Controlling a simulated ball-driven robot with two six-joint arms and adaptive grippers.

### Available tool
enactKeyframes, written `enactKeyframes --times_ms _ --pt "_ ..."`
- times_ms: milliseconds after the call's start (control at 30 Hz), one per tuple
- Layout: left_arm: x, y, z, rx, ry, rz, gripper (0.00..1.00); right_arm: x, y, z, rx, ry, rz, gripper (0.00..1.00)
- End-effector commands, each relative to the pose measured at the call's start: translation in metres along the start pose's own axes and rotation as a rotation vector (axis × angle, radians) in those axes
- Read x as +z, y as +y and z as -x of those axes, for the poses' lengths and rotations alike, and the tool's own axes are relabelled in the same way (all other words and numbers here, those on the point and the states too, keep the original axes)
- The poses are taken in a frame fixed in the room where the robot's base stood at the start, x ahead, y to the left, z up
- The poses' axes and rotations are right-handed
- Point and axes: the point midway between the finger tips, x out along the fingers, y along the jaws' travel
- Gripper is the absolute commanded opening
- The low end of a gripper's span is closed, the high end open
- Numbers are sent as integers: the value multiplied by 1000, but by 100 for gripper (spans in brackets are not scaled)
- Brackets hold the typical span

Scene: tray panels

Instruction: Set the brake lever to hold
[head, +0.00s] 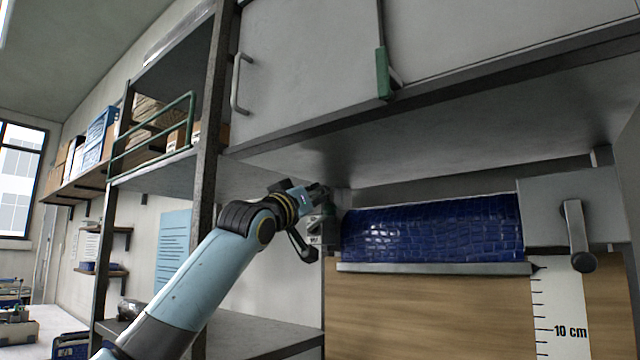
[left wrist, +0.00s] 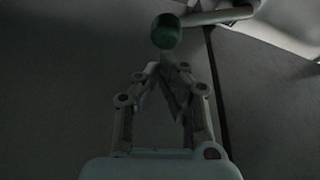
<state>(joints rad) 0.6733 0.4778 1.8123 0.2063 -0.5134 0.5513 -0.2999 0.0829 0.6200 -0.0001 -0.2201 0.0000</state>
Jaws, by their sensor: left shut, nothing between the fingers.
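A blue roll (head: 430,228) of crocodile-patterned material hangs under the cabinet. At its left end, beside my left gripper, is a small bracket with a dark green knob (head: 327,226), which looks like the brake lever. In the left wrist view, a green knob (left wrist: 166,31) on a grey rod (left wrist: 222,15) shows just beyond the fingertips. My left gripper (head: 322,190) is shut and empty; its fingers also show in the left wrist view (left wrist: 170,68). A visible gap separates them from the knob there. The lever's markings are mostly hidden or too small to read. My right gripper is out of view.
A crank handle (head: 577,236) hangs at the roll's right end. A grey bar (head: 435,268) and a centimetre scale (head: 562,318) lie below the roll. The cabinet (head: 310,65) overhangs closely above the gripper. A dark shelf post (head: 207,130) stands left.

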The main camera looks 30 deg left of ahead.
Motion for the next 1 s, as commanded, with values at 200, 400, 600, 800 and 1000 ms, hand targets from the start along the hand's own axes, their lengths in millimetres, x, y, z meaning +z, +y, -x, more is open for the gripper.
enactKeyframes --times_ms 200,400,600,800,1000 --pt "1 0 -10 0 0 1 0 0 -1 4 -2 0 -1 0" --pt "1 0 -10 0 -1 0 0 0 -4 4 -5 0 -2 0" --pt "2 0 -9 4 -1 -9 0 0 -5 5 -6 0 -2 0" --pt "4 2 -8 20 -1 -48 0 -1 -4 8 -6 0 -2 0" --pt "6 4 -7 31 -1 -73 0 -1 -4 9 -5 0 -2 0"
